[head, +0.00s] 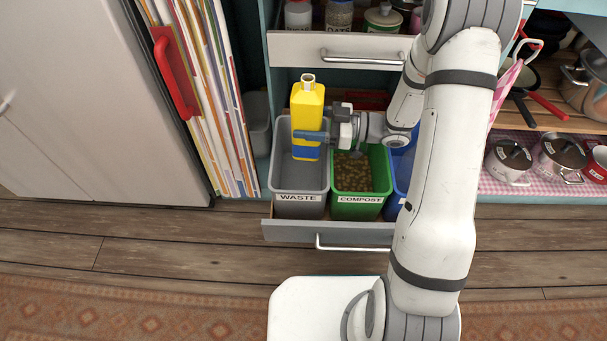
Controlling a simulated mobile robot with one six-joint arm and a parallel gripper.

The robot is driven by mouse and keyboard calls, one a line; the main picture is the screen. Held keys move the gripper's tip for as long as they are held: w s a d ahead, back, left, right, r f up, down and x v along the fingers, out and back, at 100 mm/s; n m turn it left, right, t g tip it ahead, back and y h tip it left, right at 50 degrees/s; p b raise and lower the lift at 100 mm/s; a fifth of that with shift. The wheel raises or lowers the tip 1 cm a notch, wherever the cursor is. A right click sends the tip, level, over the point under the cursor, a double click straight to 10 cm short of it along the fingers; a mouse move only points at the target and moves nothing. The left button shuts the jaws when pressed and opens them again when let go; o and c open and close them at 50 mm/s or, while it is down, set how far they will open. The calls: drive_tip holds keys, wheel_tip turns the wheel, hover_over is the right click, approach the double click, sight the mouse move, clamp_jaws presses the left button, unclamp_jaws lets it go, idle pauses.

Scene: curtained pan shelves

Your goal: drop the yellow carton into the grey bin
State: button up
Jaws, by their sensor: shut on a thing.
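My gripper (311,136) comes from the right and is shut on the carton's lower part. The grey bin (300,178), labelled WASTE, stands in a pulled-out drawer. In the head view the carton overlaps the grey bin's opening and back rim. Its exact height over the bin is hard to tell from this one view. The part of the bin behind the carton is hidden.
A green COMPOST bin (358,187) with brown contents stands right of the grey bin, and a blue bin (402,170) is partly behind my arm. Above is an open drawer (300,49) with jars. Folded papers and a red handle (176,75) are at left.

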sight(308, 102)
wheel_tip(308, 102, down, 4)
drive_tip(key=b, duration=0.2)
drive_tip(key=shift+r+b, duration=0.2)
drive_tip(key=shift+b, duration=0.1)
drive_tip(key=o, duration=1.1)
drive_tip(key=shift+c, duration=0.2)
wheel_tip(308, 102, up, 10)
drive_tip(key=p, duration=0.5)
drive_tip(key=shift+r, duration=0.1)
